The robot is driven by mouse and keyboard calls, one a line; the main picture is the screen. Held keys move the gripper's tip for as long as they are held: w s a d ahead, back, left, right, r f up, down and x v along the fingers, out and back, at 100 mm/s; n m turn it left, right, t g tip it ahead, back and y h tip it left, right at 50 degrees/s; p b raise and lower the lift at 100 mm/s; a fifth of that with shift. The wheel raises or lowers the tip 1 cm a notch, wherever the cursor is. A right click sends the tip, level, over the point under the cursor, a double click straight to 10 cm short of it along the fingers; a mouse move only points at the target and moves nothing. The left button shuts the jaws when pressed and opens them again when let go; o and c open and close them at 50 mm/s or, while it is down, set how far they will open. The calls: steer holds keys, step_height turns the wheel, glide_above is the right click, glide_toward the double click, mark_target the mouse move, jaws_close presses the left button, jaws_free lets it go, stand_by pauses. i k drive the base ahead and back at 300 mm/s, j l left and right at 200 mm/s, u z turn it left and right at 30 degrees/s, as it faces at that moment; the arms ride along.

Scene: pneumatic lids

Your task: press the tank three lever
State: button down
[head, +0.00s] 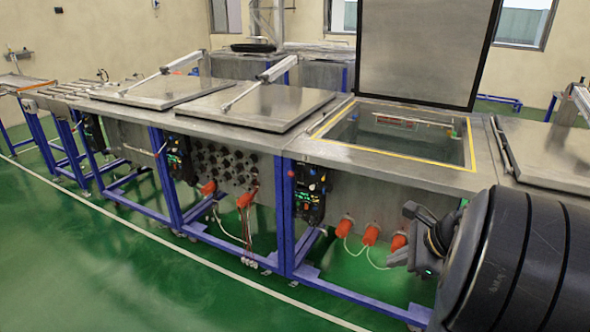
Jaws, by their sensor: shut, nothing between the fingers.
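A row of steel tanks runs across the view; I cannot tell which is tank three. One tank (335,148) stands open, its lid (415,50) raised upright. The tanks to its left have flat, closed lids (262,106) (150,92). Black control boxes hang on the tank fronts: one below the open tank's left corner (309,192), one further left (180,158), one at the far left (94,133). Any lever on them is too small to make out. My gripper (394,259) is shut and empty in front of the open tank's lower front, apart from the boxes.
Orange fittings (346,227) with pale cables sit low on the open tank's front. Blue frame legs (286,215) stand between the tanks. The green floor (120,255) at the front left is clear.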

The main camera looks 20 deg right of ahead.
mark_target(290, 175)
steer(key=i+j, duration=0.1)
steer(key=i, duration=0.4)
steer(key=i+j+z, duration=0.15)
steer(key=i, duration=0.35)
steer(key=i+j, duration=0.15)
steer(key=i, duration=0.35)
steer(key=i+j+z, duration=0.15)
steer(key=i, duration=0.3)
